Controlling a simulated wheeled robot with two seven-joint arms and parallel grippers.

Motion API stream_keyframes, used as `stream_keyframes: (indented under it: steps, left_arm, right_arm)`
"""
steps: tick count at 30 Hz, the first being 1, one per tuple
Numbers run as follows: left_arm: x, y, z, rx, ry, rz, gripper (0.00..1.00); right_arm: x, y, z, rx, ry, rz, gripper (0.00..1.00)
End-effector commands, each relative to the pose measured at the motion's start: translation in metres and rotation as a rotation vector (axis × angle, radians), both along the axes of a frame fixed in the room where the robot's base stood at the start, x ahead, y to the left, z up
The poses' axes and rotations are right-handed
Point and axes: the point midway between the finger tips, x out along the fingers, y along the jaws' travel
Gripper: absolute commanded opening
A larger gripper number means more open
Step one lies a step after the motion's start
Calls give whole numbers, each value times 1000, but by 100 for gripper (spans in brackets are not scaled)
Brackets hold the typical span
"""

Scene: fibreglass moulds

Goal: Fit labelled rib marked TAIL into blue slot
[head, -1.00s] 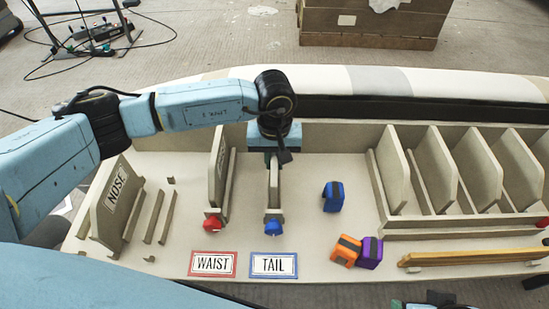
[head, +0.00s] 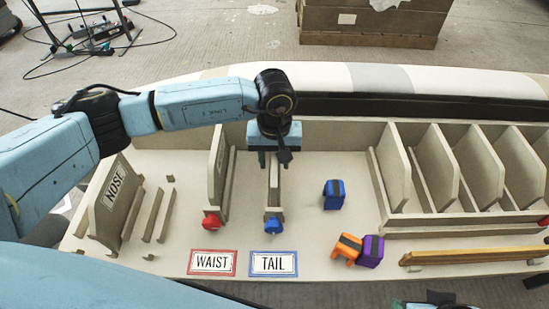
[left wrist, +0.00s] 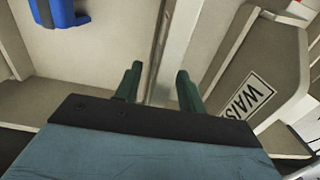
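A thin beige upright piece (head: 274,182) stands in line with the blue knob (head: 273,226) of the blue slot, behind the blue-framed TAIL card (head: 273,263). I see it nearly edge-on and cannot read a mark on it. My left gripper (head: 273,158) is just above its far end. In the left wrist view its green fingers (left wrist: 158,88) are apart, one on each side of a pale strip (left wrist: 176,45), with gaps showing. My right gripper (head: 432,303) barely shows at the bottom edge.
The WAIST rib (head: 218,165) stands left of the slot, by a red knob (head: 211,221). The NOSE rib (head: 115,197) stands farther left. A blue clamp (head: 334,195), orange clamp (head: 346,249) and purple clamp (head: 371,252) lie right. A rack (head: 440,223) holds several panels.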

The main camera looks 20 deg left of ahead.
Motion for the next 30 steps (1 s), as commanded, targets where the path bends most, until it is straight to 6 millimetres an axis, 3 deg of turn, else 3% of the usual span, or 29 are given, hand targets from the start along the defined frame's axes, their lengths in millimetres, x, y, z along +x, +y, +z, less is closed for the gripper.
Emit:
stream_keyframes:
  steps: [16,22,30]
  left_arm:
    - [1,0,112,-1,-5,0,40]
    - [1,0,129,-1,-3,0,40]
    - [1,0,130,0,-2,1,40]
  right_arm:
    - [0,0,39,0,0,0,59]
    - [0,0,43,0,0,0,59]
    - [0,0,43,0,0,0,59]
